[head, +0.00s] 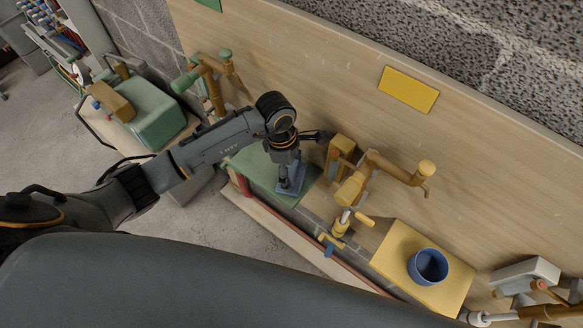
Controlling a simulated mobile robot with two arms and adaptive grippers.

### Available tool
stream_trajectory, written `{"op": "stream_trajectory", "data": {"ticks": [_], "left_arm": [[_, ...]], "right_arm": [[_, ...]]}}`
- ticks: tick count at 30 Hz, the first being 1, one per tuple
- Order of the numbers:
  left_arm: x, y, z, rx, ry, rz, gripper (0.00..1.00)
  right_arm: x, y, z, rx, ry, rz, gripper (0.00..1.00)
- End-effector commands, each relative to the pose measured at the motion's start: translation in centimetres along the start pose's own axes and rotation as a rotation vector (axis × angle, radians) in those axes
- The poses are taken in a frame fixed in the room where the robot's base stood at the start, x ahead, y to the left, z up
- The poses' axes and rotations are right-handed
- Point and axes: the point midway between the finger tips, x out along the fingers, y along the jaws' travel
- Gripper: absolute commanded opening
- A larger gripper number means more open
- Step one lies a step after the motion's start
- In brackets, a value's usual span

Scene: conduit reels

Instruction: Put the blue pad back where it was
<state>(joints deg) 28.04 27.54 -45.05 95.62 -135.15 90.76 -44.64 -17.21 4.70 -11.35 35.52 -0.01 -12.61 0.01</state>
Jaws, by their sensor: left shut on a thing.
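My left gripper (289,182) points down over the green mat (252,165) on the bench. It is shut on a flat blue piece, which looks like the blue pad (293,189). The arm and fingers hide part of the pad. I cannot tell whether the pad touches the mat or is held just above it. My right gripper is not in view.
Right of my gripper stands an ochre tap-like fixture (352,188). A blue cup (428,266) stands on a yellow board (395,248). A yellow square (408,90) is on the wooden back panel. A green case (155,115) is at left.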

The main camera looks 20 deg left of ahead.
Motion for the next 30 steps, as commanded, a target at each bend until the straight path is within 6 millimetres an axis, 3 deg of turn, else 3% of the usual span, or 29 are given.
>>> {"op": "stream_trajectory", "data": {"ticks": [5, 6, 9, 23, 30], "left_arm": [[0.4, 0.0, -0.1, 0.0, 0.001, 0.0, 0.45], [0.3, 0.0, -0.1, 0.0, 0.0, 0.0, 0.79], [0.3, 0.0, 0.0, 0.0, 0.0, 0.0, 0.97], [-0.4, 0.0, 0.0, 0.0, 0.0, 0.001, 0.97], [-4.7, 0.2, -0.1, 0.002, 0.0, 0.007, 0.97]], "right_arm": [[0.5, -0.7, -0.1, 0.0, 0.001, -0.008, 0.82], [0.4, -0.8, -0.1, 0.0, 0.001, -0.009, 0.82], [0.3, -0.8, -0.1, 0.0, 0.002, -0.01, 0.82], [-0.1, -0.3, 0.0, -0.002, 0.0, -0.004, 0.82], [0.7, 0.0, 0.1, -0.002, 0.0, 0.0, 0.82]]}}
